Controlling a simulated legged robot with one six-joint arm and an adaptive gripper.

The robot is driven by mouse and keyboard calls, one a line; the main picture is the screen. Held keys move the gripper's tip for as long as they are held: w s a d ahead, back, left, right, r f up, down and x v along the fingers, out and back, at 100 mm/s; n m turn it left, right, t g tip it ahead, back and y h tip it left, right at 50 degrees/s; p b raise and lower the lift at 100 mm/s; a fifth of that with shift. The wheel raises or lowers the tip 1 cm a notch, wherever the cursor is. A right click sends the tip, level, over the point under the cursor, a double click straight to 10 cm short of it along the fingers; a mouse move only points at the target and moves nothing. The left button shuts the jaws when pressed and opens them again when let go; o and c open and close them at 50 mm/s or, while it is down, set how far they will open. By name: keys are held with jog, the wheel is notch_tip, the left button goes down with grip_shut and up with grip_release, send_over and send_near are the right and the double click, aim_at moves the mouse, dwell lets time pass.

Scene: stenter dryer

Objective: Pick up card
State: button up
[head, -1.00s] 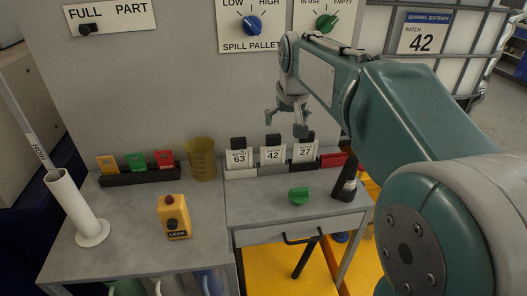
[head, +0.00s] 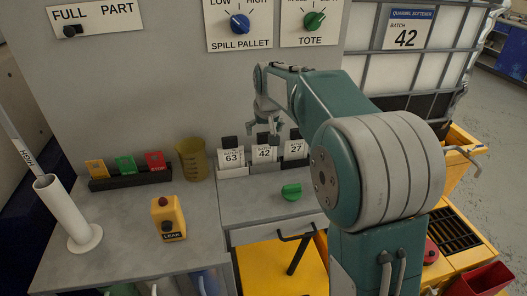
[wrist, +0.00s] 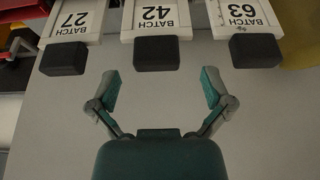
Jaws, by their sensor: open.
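Three white batch cards with black top blocks stand in holders against the back panel. They are card 63 (head: 231,157), card 42 (head: 264,153) and card 27 (head: 295,149). The wrist view shows them upside down: card 27 (wrist: 73,20), card 42 (wrist: 156,17) and card 63 (wrist: 244,15). My gripper (wrist: 158,85) is open and empty, with card 42's black block (wrist: 156,53) just beyond and between its fingertips. In the head view my gripper (head: 268,128) hangs above card 42, close to the back panel.
A rack (head: 130,177) of yellow, green and red cards stands left, beside a yellow beaker (head: 192,160). A yellow LEAK device (head: 168,219), a green knob (head: 291,192) and a white tube (head: 67,213) stand on the grey bench (head: 130,250).

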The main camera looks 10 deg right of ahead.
aim_at(264, 152)
jog(key=shift+x, duration=1.45)
jog(key=shift+d, duration=0.15)
jog(key=c, duration=1.2)
